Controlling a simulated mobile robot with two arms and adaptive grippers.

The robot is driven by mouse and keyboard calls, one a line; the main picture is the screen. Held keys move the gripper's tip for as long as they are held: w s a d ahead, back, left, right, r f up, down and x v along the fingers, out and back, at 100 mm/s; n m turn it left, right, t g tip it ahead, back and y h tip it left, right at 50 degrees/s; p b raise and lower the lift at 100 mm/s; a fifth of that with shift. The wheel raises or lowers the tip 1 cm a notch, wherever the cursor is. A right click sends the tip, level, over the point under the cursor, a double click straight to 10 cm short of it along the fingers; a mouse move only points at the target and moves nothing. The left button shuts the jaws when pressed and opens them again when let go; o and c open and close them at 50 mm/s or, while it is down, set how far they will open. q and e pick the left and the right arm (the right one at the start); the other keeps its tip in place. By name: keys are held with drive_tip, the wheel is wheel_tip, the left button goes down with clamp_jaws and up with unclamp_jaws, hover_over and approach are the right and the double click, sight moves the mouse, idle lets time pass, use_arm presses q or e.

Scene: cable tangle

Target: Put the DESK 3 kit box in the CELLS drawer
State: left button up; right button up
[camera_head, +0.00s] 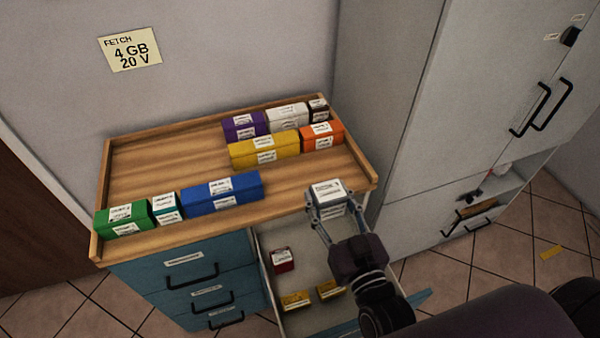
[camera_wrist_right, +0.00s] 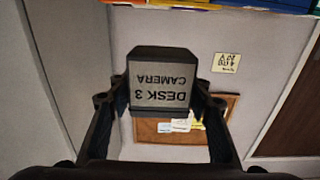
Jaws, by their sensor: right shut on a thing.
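The DESK 3 kit box (camera_head: 326,192) is a light grey box with a white label. In the right wrist view its label (camera_wrist_right: 162,92) reads "DESK 3 CAMERA", upside down. My right gripper (camera_head: 327,212) is shut on it and holds it by its sides, at the right end of the wooden top and over the open drawer (camera_head: 308,240). Inside this drawer are a dark red box (camera_head: 281,260) and two yellow boxes (camera_head: 295,301). I cannot read the open drawer's label. My left gripper is not in view.
The wooden-topped blue cabinet (camera_head: 185,262) has several closed drawers on its left. On its top stand green (camera_head: 121,219), teal, blue (camera_head: 221,193), yellow (camera_head: 264,149), orange, purple, white and dark boxes. A tall grey cabinet (camera_head: 420,130) stands close on the right. A "FETCH 4 GB 20 V" note (camera_head: 130,50) hangs on the wall.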

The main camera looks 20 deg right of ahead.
drive_tip(key=w+r+p, duration=0.2)
drive_tip(key=w, duration=0.8)
drive_tip(key=w+r+p, duration=0.3)
drive_tip(key=w, duration=0.7)
drive_tip(key=shift+w+d+r, duration=0.25)
drive_tip(key=shift+r, duration=0.05)
